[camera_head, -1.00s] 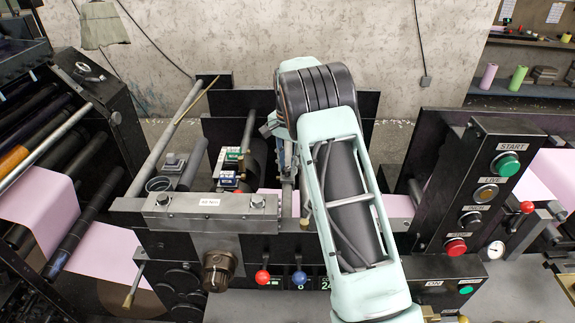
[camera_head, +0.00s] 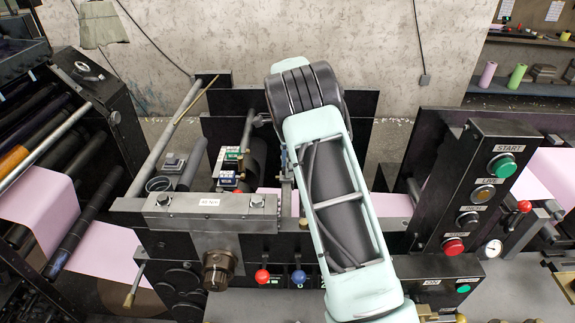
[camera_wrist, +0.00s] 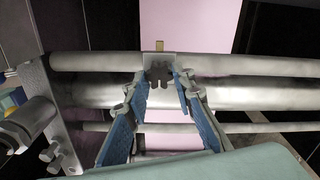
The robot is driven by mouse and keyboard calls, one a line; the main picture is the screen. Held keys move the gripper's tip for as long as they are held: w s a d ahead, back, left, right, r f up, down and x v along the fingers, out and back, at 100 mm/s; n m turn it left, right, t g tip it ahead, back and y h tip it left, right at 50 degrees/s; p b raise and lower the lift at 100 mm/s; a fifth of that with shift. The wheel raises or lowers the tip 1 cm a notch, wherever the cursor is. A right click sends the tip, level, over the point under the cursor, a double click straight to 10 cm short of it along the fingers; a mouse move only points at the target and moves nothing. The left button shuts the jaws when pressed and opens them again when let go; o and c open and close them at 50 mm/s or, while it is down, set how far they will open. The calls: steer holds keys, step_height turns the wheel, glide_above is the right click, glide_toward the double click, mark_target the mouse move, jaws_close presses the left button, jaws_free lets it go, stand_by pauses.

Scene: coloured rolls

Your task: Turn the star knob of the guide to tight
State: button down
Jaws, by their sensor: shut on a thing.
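The star knob (camera_wrist: 159,76) is a small dark grey lobed knob. In the wrist view it sits at the front of a pale metal guide block (camera_wrist: 148,60) on the horizontal bars. My gripper (camera_wrist: 161,86) has its two blue-padded fingers closed in on the knob from left and right, with the fingertips at its sides. In the head view the knob is hidden by my arm and the machine. Any tight mark on the guide is too small to make out.
Metal bars (camera_wrist: 250,95) cross behind the knob, with a pink web (camera_wrist: 190,25) running past them. A metal bracket with bolts (camera_wrist: 50,130) stands close on the left. In the head view, a button panel (camera_head: 475,190) stands right of my arm.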

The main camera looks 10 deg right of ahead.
stand_by(0.5)
steer(key=c, duration=1.6)
jaws_free()
steer(key=shift+r, duration=0.1)
step_height(320, 180, up, 12)
steer(key=shift+f, duration=0.1)
steer(key=shift+s, duration=0.15)
